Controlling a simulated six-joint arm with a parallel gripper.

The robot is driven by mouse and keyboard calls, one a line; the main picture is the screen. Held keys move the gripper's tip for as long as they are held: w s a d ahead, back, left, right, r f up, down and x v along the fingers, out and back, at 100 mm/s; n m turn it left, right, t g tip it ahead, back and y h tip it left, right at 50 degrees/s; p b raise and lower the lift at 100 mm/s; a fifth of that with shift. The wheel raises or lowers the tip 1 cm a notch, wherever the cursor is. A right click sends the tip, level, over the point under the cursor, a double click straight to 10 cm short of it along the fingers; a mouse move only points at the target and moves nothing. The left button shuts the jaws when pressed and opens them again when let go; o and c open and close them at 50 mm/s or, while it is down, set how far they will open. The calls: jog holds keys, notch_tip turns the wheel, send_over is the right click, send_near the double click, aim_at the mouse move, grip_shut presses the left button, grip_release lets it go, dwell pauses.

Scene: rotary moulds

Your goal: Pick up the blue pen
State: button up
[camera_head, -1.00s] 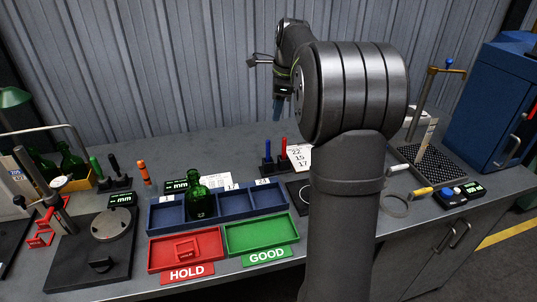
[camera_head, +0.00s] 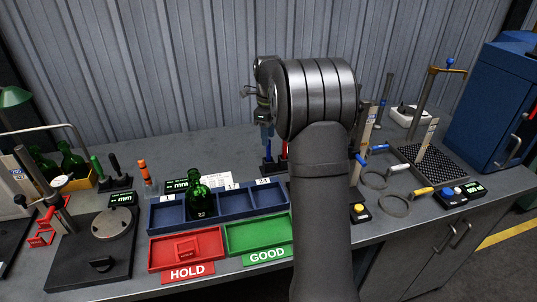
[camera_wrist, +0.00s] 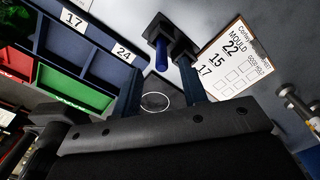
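The blue pen (camera_head: 267,153) stands upright in a dark pen holder (camera_head: 269,168) at the back middle of the bench, with the red pen (camera_head: 284,150) to its right. My gripper (camera_head: 266,131) points down just above the blue pen in the head view, and the pen's upper part is partly hidden. In the wrist view my gripper (camera_wrist: 160,82) is open, its two blue-grey fingers apart. The blue pen (camera_wrist: 161,56) shows between and beyond the fingertips, with nothing held. The red pen is not clear in the wrist view.
A blue divided tray (camera_head: 268,207) with a green bottle (camera_head: 201,197) stands in front of the holder. The red HOLD tray (camera_head: 161,257) and green GOOD tray (camera_head: 231,242) lie nearer. A number card (camera_wrist: 232,58) is right of the holder. My arm hides the bench's middle right.

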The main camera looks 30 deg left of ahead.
aim_at(269, 149)
jog(key=shift+w+d+f, duration=0.1)
jog(key=shift+w+f, duration=0.05)
jog(key=shift+f, duration=2.95)
jog(key=shift+c, duration=0.2)
grip_shut()
